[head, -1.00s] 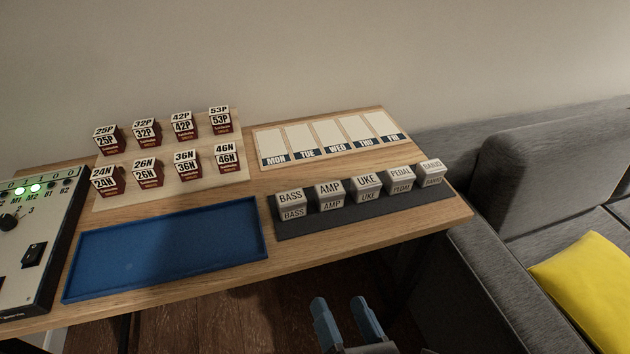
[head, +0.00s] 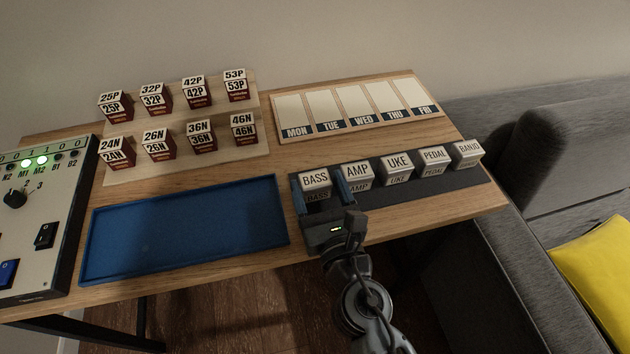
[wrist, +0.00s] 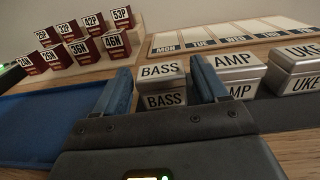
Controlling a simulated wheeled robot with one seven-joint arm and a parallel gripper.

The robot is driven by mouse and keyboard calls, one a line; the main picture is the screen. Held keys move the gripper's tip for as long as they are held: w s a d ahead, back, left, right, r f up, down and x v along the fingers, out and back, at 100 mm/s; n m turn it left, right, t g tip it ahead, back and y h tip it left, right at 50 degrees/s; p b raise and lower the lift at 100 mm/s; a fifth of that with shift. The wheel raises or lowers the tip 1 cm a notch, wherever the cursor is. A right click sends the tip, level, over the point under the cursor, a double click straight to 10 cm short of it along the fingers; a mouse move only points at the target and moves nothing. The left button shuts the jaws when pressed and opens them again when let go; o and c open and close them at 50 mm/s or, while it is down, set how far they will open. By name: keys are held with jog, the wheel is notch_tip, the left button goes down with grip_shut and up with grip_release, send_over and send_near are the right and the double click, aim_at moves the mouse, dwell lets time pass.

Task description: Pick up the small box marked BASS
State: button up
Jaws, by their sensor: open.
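The small BASS box (head: 314,180) is a pale box with a dark-lettered label. It stands at the left end of a row on the dark strip (head: 408,196). My gripper (head: 322,192) is open with its blue fingers at the box, one on each side as seen in the head view. In the wrist view the BASS box (wrist: 163,83) shows between the two fingertips (wrist: 160,92), with its top and front labels readable. I cannot tell whether the fingers touch it. The lower front of the box is partly hidden by my gripper in the head view.
The AMP box (head: 357,172) stands close to the right of the right finger, with UKE, PEDAL and BANJO boxes beyond. A blue tray (head: 185,230) lies to the left. Numbered boxes stand on a board behind it. A weekday board (head: 357,108) lies behind the row.

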jog(key=shift+x, duration=2.8)
jog(key=c, duration=0.8)
